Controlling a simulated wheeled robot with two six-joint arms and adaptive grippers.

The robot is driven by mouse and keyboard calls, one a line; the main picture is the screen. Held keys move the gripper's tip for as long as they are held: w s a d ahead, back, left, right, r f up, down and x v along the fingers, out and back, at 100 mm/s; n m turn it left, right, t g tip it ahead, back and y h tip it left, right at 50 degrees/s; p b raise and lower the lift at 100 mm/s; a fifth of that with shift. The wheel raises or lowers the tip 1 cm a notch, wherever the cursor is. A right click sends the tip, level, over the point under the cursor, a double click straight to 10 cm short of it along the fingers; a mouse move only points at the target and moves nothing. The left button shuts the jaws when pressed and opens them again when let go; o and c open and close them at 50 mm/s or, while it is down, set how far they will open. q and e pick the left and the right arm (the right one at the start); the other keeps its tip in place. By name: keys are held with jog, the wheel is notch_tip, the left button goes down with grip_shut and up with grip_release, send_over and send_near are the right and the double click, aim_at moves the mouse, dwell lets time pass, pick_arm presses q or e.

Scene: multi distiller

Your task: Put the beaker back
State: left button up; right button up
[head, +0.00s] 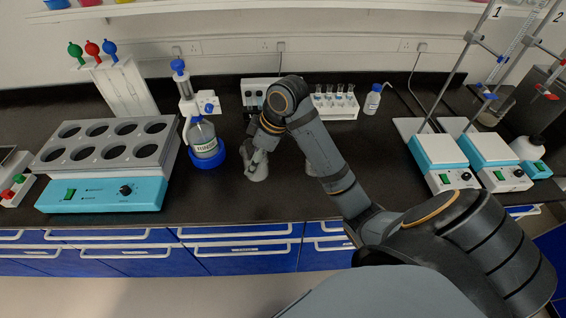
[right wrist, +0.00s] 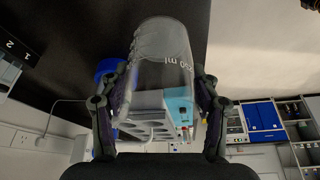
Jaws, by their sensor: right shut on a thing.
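The clear glass beaker (right wrist: 163,45) with "ml" markings fills the middle of the right wrist view. My right gripper (right wrist: 160,84) is shut on it, with a dark finger against each side. In the head view my right gripper (head: 262,145) is over the bench, right of the blue-based wash bottle. The beaker (head: 257,171) shows there as a small greyish shape at the fingers, close to the bench top; I cannot tell whether it touches. My left gripper is not in view.
A bottle in a blue base (head: 207,162) stands close left of the gripper, beside a multi-hole heater (head: 100,192). A tube rack (head: 336,106) is behind. Hotplate stirrers (head: 440,150) stand at right. The front bench strip is clear.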

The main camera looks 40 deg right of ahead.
jog(key=d+f, duration=0.1)
jog(key=d+f+b, duration=0.1)
jog(key=shift+w+d, duration=0.3)
jog(key=shift+w, duration=0.05)
jog(key=w+d+f+p, duration=0.1)
jog(key=d+f, duration=0.1)
jog(key=w+d+f+p, duration=0.1)
jog(key=d+f, duration=0.1)
jog(key=d, duration=0.1)
jog(key=w+d+f+p, duration=0.1)
jog(key=d+f, duration=0.1)
jog(key=d, duration=0.1)
jog(key=shift+d+f, duration=0.25)
jog(key=shift+f, duration=0.15)
jog(key=shift+f+p, duration=0.3)
jog(key=shift+f, duration=0.1)
notch_tip(320, 180, down, 2)
jog(key=shift+f+p, duration=0.2)
jog(key=shift+p, duration=0.2)
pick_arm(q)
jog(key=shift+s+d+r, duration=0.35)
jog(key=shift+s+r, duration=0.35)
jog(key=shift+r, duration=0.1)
pick_arm(e)
jog(key=shift+d, duration=0.1)
jog(key=shift+f, duration=0.1)
jog(key=o, duration=1.3)
jog(key=shift+f, duration=0.1)
